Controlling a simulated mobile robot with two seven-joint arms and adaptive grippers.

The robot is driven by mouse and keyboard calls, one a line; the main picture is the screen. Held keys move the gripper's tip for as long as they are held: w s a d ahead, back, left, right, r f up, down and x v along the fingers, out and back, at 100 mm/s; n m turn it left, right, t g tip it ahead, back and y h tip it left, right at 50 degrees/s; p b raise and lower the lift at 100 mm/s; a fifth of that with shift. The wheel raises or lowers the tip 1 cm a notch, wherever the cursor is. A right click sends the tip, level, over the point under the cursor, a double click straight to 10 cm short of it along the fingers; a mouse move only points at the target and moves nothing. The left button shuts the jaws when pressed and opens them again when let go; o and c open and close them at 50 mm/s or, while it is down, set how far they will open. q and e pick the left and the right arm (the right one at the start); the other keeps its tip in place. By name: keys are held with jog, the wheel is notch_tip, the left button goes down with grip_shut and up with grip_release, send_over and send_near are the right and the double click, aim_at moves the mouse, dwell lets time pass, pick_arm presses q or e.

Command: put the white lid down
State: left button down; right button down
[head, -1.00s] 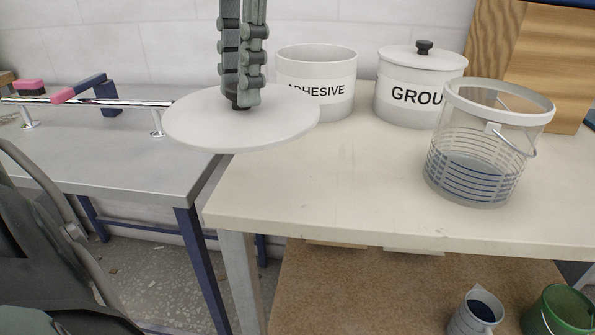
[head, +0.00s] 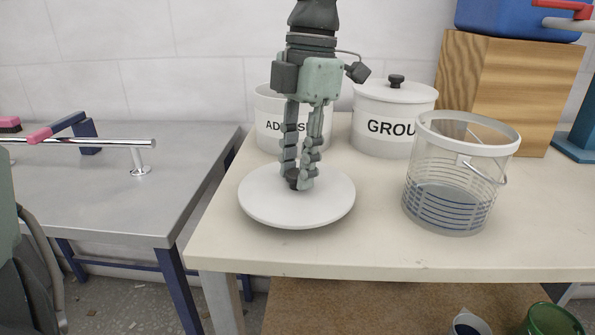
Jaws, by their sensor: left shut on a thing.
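The white lid (head: 262,205) is a round, flat disc over the left part of the cream table, in front of the tub marked ADHESIVE. My left gripper (head: 299,182) points straight down and is shut on the lid's dark knob at its middle. The lid looks level and very low over the tabletop; I cannot tell whether it touches. The knob is mostly hidden by the fingers. My right gripper is not in view.
The open ADHESIVE tub (head: 265,104) and the lidded GROUT tub (head: 392,122) stand behind. A clear bucket (head: 455,185) stands to the right. The cream table (head: 350,250) is bare in front. A grey bench (head: 150,205) with a chrome rail (head: 90,141) lies left.

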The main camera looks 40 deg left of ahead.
pick_arm(q)
jog(key=shift+f, duration=0.9)
